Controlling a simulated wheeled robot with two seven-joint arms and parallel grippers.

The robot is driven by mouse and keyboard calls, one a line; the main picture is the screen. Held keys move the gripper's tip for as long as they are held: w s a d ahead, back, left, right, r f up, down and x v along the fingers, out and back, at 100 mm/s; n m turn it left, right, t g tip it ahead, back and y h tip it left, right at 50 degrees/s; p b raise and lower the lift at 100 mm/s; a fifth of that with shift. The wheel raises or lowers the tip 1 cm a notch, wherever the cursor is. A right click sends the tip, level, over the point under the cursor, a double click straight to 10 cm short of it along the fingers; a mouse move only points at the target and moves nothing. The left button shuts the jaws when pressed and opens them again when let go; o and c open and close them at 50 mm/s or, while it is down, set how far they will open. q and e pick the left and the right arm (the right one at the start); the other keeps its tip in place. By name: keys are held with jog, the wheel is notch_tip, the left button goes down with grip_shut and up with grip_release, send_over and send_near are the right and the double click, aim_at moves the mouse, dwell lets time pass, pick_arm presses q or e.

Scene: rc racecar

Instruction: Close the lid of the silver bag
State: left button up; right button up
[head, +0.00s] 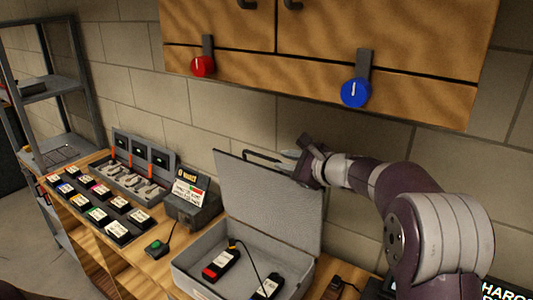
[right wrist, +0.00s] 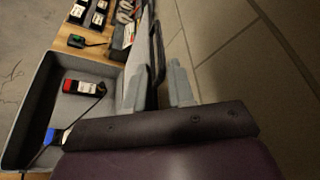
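The silver bag (head: 195,255) is an open grey case on the wooden workbench. Its lid (head: 270,195) stands nearly upright along the wall side, with a black handle (head: 262,158) on its outer face. In the right wrist view the lid (right wrist: 136,75) is seen almost edge-on, with the handle (right wrist: 157,50) beside it. My right gripper (head: 292,155) is at the top right edge of the lid, on the wall side. My left gripper is out of view.
A red-and-black pack (head: 221,264) and another pack (head: 268,287) with a cable lie inside the case. Chargers (head: 140,175) and several battery packs (head: 95,205) fill the bench to the left. A wall cabinet (head: 320,50) hangs above; the block wall is close behind the lid.

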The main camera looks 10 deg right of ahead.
aim_at(270, 158)
jog(key=p+x, duration=0.1)
jog(key=x, duration=0.5)
jog(key=shift+w+p, duration=0.2)
jog(key=shift+p, duration=0.15)
jog(key=shift+w+a+p, duration=0.2)
jog(key=shift+w+p, duration=0.1)
jog(key=shift+w, duration=0.05)
jog(key=shift+w+a+f, duration=0.15)
jog(key=shift+w+f, duration=0.05)
jog(key=shift+w+a+f, duration=0.2)
jog(key=shift+w+f, duration=0.05)
jog(key=shift+w, duration=0.2)
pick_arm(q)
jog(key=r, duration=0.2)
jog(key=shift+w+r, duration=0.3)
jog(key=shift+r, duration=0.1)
pick_arm(e)
jog(key=shift+s, duration=0.15)
grip_shut()
